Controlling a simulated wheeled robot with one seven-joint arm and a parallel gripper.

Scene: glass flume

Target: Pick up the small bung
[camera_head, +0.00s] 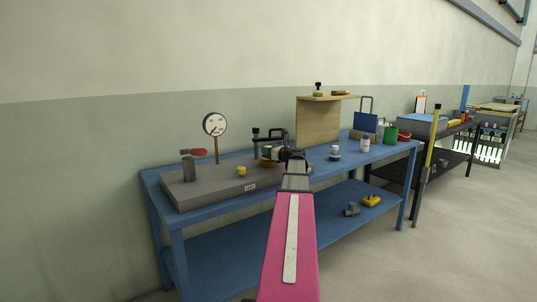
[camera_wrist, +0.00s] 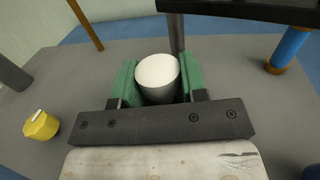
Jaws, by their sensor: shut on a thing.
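The small bung (camera_wrist: 158,74) looks like a short pale cylinder with a flat white round top. It sits between the two green finger pads of my gripper (camera_wrist: 157,84) in the wrist view, with a pad against each side. My gripper is shut on it. In the head view my gripper (camera_head: 269,153) is over the right part of the grey slab on the blue bench, and the bung is too small there to make out clearly. The bung's lower end is hidden, so I cannot tell whether it touches the slab.
A yellow knob-like piece (camera_wrist: 41,126) lies on the grey slab (camera_head: 215,188), left of my gripper. A dial gauge on a post (camera_head: 215,125), a red-handled piece (camera_head: 193,152) and a dark clamp (camera_head: 270,135) stand close by. A wooden stand (camera_head: 317,122) rises behind.

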